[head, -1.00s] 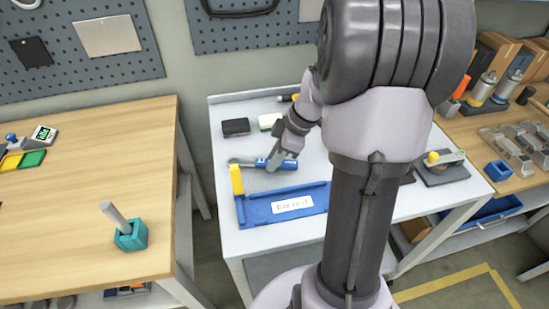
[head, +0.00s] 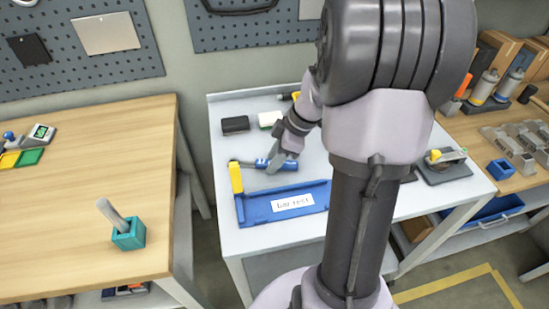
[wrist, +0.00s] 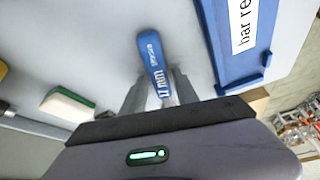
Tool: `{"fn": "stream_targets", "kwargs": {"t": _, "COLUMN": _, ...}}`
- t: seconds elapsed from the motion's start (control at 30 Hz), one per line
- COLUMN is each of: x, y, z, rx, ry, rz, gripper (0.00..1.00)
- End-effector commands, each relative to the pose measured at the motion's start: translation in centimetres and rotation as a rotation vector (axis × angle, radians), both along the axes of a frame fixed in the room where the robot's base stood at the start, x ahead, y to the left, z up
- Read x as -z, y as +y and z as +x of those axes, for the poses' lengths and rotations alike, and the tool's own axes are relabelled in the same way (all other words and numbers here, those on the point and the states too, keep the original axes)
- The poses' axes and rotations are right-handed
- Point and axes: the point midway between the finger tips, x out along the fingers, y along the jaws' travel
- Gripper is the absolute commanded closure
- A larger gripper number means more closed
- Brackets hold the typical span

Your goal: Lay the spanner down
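The spanner has a blue handle (head: 288,165) and a grey metal head, and lies nearly level at or just above the grey table (head: 222,190), behind the blue bar rest (head: 262,211). I cannot tell whether it touches the table. My gripper (head: 272,163) points down over the handle. In the wrist view the spanner's handle (wrist: 152,55) runs between the two fingertips (wrist: 160,80), which are close on both sides of it. The spanner's metal end is hidden under the gripper body there.
A black block (head: 235,125) and a green-and-white block (wrist: 68,106) lie behind. A wooden bench (head: 90,190) with a teal holder (head: 129,236) stands left.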

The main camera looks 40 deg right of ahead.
Motion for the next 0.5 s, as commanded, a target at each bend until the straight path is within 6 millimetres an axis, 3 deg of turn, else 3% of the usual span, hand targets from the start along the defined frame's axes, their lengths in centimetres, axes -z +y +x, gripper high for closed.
{"fn": "stream_targets", "kwargs": {"t": 0.5, "x": -0.01, "y": 0.00, "z": -0.01, "rx": 0.000, "ry": 0.000, "rz": 0.000, "gripper": 0.64}}
